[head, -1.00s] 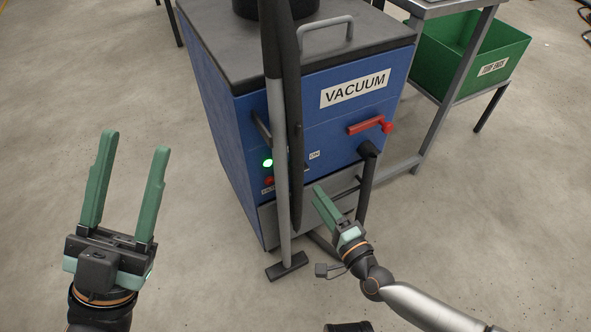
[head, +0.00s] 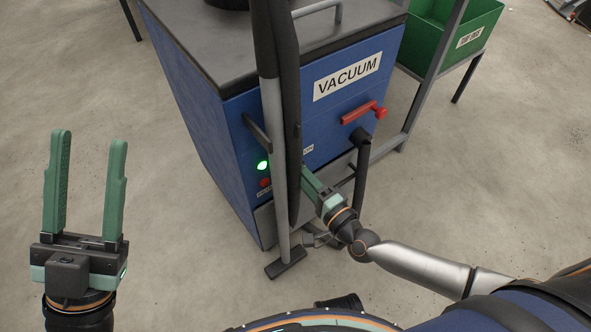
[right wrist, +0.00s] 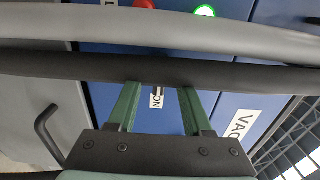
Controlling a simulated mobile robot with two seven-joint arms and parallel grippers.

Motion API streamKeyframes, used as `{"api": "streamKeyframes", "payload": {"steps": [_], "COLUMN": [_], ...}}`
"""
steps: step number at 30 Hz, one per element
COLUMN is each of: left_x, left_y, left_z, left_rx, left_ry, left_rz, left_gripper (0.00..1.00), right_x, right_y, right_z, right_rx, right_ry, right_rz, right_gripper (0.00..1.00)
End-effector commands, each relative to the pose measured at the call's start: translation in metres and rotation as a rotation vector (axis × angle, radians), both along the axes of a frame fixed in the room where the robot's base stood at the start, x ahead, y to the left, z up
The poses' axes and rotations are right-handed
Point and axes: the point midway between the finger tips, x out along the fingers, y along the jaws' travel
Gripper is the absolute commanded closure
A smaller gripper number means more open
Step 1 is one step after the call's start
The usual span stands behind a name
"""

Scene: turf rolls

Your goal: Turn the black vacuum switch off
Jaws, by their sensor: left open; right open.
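The blue vacuum cabinet (head: 330,125) stands in front of me. Its green light (head: 262,166) is lit, and a red button (head: 264,183) sits below it. In the head view the black switch is hidden behind the hose and my right gripper. In the right wrist view a small dark piece, seemingly the switch (right wrist: 157,90), shows beside the ON label (right wrist: 157,101), between the fingers. My left gripper (head: 88,140) is open and empty, well left of the cabinet.
A grey wand (head: 281,190) and black hose (head: 292,100) stand upright before the panel, close to my right fingers. A red handle (head: 364,112) and black nozzle (head: 362,170) are to the right. A green bin (head: 425,35) stands behind. The left floor is clear.

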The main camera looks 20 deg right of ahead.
Motion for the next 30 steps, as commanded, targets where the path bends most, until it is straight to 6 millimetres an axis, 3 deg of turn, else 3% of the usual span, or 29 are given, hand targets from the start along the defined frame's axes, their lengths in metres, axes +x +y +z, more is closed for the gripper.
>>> {"api": "streamKeyframes", "payload": {"steps": [8, 21, 30], "left_x": [0.0000, 0.0000, 0.0000], "left_y": [-0.0004, -0.0003, -0.0001], "left_z": [-0.0002, -0.0003, -0.0003], "left_rx": [0.000, 0.001, 0.002], "left_ry": [0.000, 0.001, 0.001], "left_rz": [-0.001, 0.000, 0.000], "left_gripper": [0.50, 0.50, 0.50], "right_x": [0.0002, 0.0001, 0.0002], "right_y": [-0.0002, -0.0003, -0.0002], "right_z": [0.0002, 0.0002, 0.0003], "right_rx": [-0.001, -0.001, 0.000], "right_ry": [0.000, 0.000, -0.001], "right_rz": [0.000, 0.000, 0.000], "right_gripper": [0.52, 1.00, 1.00]}}
